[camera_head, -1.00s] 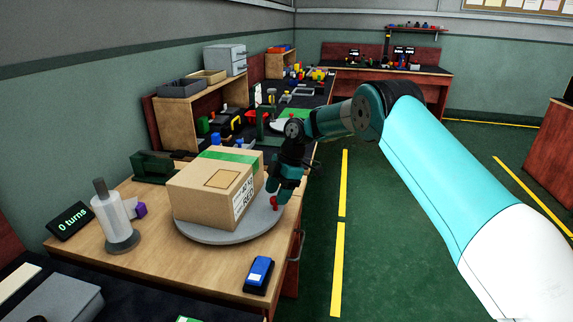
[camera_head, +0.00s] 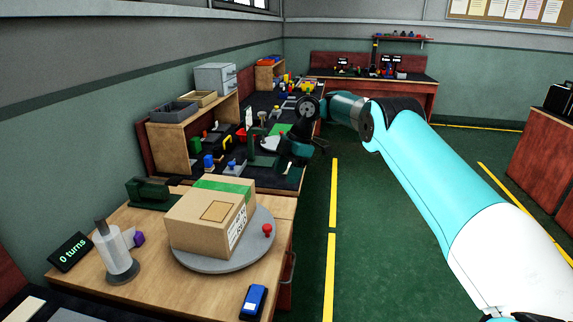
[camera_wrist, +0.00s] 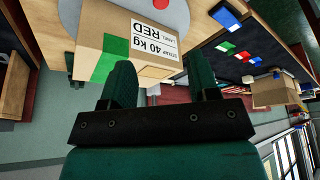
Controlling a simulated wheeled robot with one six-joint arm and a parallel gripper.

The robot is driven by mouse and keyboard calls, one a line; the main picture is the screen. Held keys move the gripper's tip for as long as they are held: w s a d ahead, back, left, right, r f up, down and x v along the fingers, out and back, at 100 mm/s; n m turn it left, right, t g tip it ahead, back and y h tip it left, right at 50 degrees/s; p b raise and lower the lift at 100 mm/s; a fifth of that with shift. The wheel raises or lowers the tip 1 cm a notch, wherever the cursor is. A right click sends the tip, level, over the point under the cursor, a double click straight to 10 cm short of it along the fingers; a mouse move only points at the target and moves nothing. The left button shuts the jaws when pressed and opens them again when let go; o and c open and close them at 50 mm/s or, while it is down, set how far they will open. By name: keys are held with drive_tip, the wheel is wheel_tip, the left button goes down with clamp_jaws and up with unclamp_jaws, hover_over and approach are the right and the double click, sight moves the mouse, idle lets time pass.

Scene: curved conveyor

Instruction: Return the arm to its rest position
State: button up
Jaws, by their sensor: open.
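My gripper (camera_head: 292,160) hangs at the end of my teal arm, over the right edge of the dark bench behind the wooden table. In the wrist view my gripper (camera_wrist: 163,85) shows two green fingers spread apart with nothing between them. A cardboard box (camera_head: 205,228) with green tape sits on a round grey turntable (camera_head: 190,264). The box also shows in the wrist view (camera_wrist: 112,42), upside down, with a label reading "40 kg" and "RED". A red knob (camera_head: 267,230) stands on the turntable's right rim. My gripper is apart from box and knob.
The wooden table (camera_head: 215,290) also holds a display (camera_head: 68,251) reading "0 turns", a roll on a stand (camera_head: 117,252) and a blue device (camera_head: 253,302). The dark bench behind is crowded with tools. Green floor (camera_head: 390,250) to the right is open.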

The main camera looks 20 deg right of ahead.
idle(0.4)
drive_tip(key=s+a+r+m, duration=0.6)
drive_tip(key=s+a+r, duration=0.6)
drive_tip(key=s+r, duration=0.35)
drive_tip(key=s+f+m, duration=0.2)
drive_tip(key=s+m, duration=0.5)
drive_tip(key=s, duration=1.9)
drive_tip(key=shift+s+f+t, duration=0.15)
drive_tip(key=shift+s+t, duration=0.25)
drive_tip(key=shift+d, duration=0.1)
